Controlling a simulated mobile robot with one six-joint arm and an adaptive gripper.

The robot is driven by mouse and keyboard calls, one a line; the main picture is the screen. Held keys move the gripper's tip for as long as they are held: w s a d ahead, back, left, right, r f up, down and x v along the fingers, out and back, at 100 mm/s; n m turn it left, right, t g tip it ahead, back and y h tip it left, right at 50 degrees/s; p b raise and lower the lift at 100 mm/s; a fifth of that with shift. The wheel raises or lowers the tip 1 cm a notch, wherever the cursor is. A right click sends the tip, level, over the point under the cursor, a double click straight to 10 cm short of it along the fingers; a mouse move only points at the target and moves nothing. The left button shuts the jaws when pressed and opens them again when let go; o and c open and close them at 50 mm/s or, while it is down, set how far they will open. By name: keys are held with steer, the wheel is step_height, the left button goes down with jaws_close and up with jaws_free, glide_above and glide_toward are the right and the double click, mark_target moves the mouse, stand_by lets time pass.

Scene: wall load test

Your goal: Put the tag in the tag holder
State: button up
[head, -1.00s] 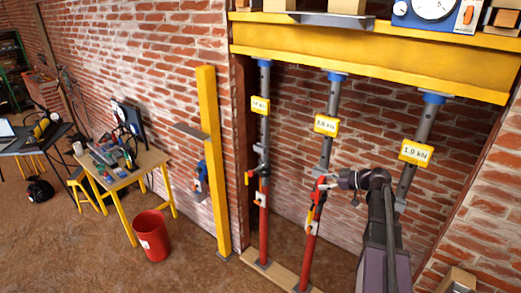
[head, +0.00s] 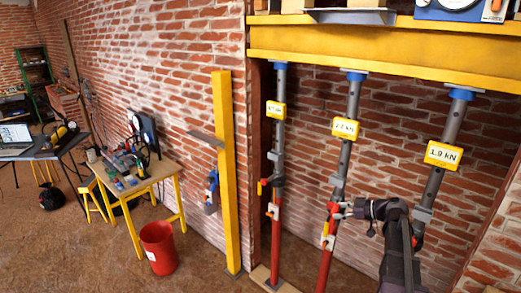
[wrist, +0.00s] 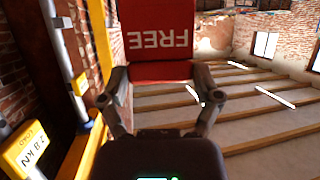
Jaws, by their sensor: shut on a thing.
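A red tag (wrist: 158,30) fills the top middle of the wrist view. It bears the white word FREE, which reads upside down. My gripper (wrist: 160,80) is shut on the tag, with a finger at each side of it. In the head view my gripper (head: 342,210) is beside the middle prop (head: 338,180), at about half its height. I cannot make out the tag clearly there. I cannot tell for certain which fitting is the tag holder; small pale plates (head: 272,211) show on the props.
Several steel props stand under a yellow beam (head: 380,48), with yellow load displays (head: 443,155) on them. A yellow post (head: 225,170) stands left of the props. A red bucket (head: 158,248) and a cluttered table (head: 150,178) are further left. Open floor lies in front.

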step_height(320, 180, down, 12)
steer(key=b, duration=1)
steer(key=shift+b, duration=0.35)
